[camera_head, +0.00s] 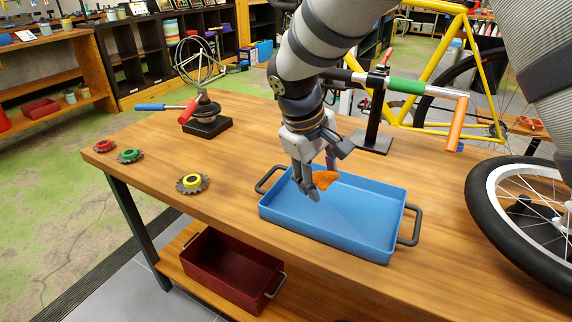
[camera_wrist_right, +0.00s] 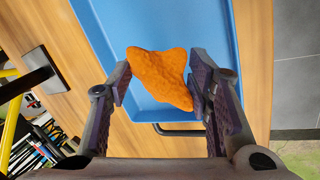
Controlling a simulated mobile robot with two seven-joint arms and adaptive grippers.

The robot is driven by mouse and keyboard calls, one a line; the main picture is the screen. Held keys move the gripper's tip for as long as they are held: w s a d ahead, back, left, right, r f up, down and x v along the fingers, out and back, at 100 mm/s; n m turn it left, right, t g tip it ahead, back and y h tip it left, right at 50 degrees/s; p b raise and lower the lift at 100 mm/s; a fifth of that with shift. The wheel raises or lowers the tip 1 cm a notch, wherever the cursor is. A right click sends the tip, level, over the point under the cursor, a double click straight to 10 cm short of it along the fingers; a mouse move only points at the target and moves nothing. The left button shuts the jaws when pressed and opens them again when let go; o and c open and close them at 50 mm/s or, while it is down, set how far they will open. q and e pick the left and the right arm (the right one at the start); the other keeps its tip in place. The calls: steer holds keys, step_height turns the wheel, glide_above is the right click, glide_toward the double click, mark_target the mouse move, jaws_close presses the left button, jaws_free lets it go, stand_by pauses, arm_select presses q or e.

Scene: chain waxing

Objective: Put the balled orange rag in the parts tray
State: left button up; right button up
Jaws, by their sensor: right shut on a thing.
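The balled orange rag (camera_head: 325,179) is between the fingers of my right gripper (camera_head: 322,182), over the left part of the blue parts tray (camera_head: 375,228). In the right wrist view, the rag (camera_wrist_right: 160,78) sits between the fingertips of my right gripper (camera_wrist_right: 158,88), with the tray (camera_wrist_right: 192,22) beneath it. My right gripper is shut on the rag. The tray shows no other things in it. How high the rag is above the tray floor is hard to tell. My left gripper is not in view.
A bicycle wheel (camera_head: 483,215) stands at the table's right. A dark stand (camera_head: 372,140) is behind the tray. A dark red bin (camera_head: 225,268) is on the lower shelf.

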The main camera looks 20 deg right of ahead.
mark_target(320, 207)
steer(key=shift+w+d+f, duration=0.3)
steer(key=shift+f, duration=0.25)
steer(key=shift+w+d+f, duration=0.25)
steer(key=shift+f, duration=0.3)
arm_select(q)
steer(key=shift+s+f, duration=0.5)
arm_select(e)
steer(key=shift+a+x, duration=0.15)
steer(key=shift+x, duration=0.8)
steer(key=shift+a+x, duration=0.1)
steer(key=shift+x, duration=0.8)
steer(key=shift+f, duration=0.1)
steer(key=shift+f, duration=0.15)
steer(key=o, duration=1.1)
steer(key=v, duration=1.2)
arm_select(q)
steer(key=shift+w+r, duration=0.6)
